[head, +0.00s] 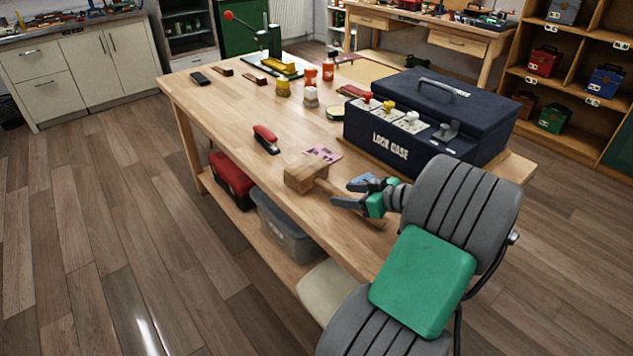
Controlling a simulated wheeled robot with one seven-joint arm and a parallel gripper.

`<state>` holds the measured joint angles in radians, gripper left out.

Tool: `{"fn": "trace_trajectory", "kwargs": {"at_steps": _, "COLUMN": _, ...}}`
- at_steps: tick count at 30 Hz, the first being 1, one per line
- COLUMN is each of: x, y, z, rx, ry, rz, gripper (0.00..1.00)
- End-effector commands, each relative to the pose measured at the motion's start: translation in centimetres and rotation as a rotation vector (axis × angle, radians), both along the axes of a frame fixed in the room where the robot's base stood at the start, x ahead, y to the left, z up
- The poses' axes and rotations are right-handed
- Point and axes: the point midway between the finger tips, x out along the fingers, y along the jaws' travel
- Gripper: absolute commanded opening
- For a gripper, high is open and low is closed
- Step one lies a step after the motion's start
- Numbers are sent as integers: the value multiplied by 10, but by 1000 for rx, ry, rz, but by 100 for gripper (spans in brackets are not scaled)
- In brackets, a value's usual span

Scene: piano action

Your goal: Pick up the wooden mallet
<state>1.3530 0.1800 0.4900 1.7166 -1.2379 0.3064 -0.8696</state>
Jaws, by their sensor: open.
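The wooden mallet (305,173) lies on the wooden workbench near its front edge. Its blocky head is at the left, and part of its handle seems to run right, beneath my gripper. My gripper (343,193) is open, its dark fingers pointing left towards the mallet head, just to the right of it. The fingers partly hide the handle. I cannot tell whether they are above the handle or around it, and nothing is clearly held.
A dark blue lock case (432,115) stands close behind my gripper. A red stapler (266,138) and a pink card (322,153) lie near the mallet. The workbench (222,112) has clear room at the left. A grey bin (287,232) sits on the shelf below.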

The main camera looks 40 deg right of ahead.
Motion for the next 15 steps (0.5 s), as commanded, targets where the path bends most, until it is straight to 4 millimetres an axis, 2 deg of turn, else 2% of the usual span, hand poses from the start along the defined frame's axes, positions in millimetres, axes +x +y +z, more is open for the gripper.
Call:
{"fn": "trace_trajectory", "kwargs": {"at_steps": 1, "x": 8, "y": 4, "z": -5, "rx": 2, "ry": 0, "rz": 5, "gripper": 53}}
{"fn": "trace_trajectory", "kwargs": {"at_steps": 4, "x": 18, "y": 5, "z": -9, "rx": 1, "ry": 1, "rz": 2, "gripper": 53}}
{"fn": "trace_trajectory", "kwargs": {"at_steps": 11, "x": 19, "y": 4, "z": -9, "rx": 0, "ry": 2, "rz": 0, "gripper": 52}}
{"fn": "trace_trajectory", "kwargs": {"at_steps": 15, "x": 19, "y": 5, "z": -9, "rx": 0, "ry": 2, "rz": 0, "gripper": 41}}
